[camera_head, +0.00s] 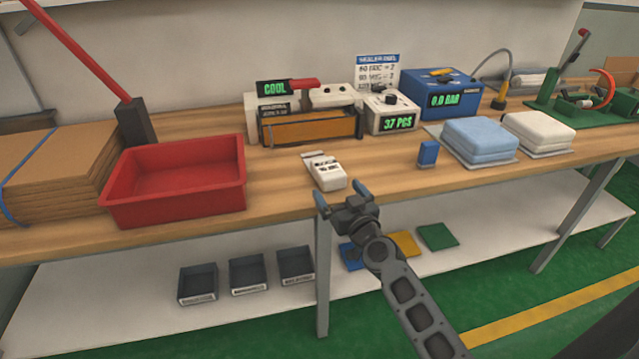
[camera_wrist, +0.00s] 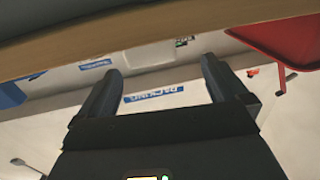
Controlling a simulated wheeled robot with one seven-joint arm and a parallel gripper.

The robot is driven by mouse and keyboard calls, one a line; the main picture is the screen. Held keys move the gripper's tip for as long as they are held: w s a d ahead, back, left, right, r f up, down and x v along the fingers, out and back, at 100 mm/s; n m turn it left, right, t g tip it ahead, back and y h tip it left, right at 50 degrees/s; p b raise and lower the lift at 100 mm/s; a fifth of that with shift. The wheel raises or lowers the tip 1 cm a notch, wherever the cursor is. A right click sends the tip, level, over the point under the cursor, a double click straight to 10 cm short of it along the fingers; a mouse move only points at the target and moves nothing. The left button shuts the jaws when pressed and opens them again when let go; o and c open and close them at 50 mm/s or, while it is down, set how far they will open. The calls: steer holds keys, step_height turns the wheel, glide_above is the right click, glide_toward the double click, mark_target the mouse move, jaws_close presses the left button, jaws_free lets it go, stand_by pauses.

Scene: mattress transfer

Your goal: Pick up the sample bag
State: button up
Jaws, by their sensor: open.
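My gripper (camera_head: 342,197) is open and empty at the front edge of the workbench, just in front of a small white item with dark markings (camera_head: 327,172). In the wrist view its two dark fingers (camera_wrist: 160,70) stand apart with nothing between them. No object is clearly labelled as the sample bag. A blue folded stack (camera_head: 480,135) and a white folded stack (camera_head: 538,130) lie on thin pads at the right of the bench. A small blue block (camera_head: 428,153) stands left of the blue stack. All are apart from my gripper.
A red tray (camera_head: 180,205) sits at the left of the bench (camera_head: 285,195), beside stacked cardboard (camera_head: 60,165). A sealer (camera_head: 310,125), a counter showing 37 PCS (camera_head: 391,112) and a blue pump box (camera_head: 440,95) stand behind. Dark bins (camera_head: 248,275) are on the lower shelf.

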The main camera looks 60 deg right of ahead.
mark_target(330, 170)
steer(key=shift+w+d+r+h, duration=0.3)
steer(key=shift+d, duration=0.3)
steer(key=shift+s+d+x, duration=0.1)
steer(key=shift+x, duration=1.8)
steer(key=shift+s+d+x, duration=0.15)
steer(key=shift+x, duration=1.75)
steer(key=c, duration=1.1)
steer(key=shift+o, duration=0.2)
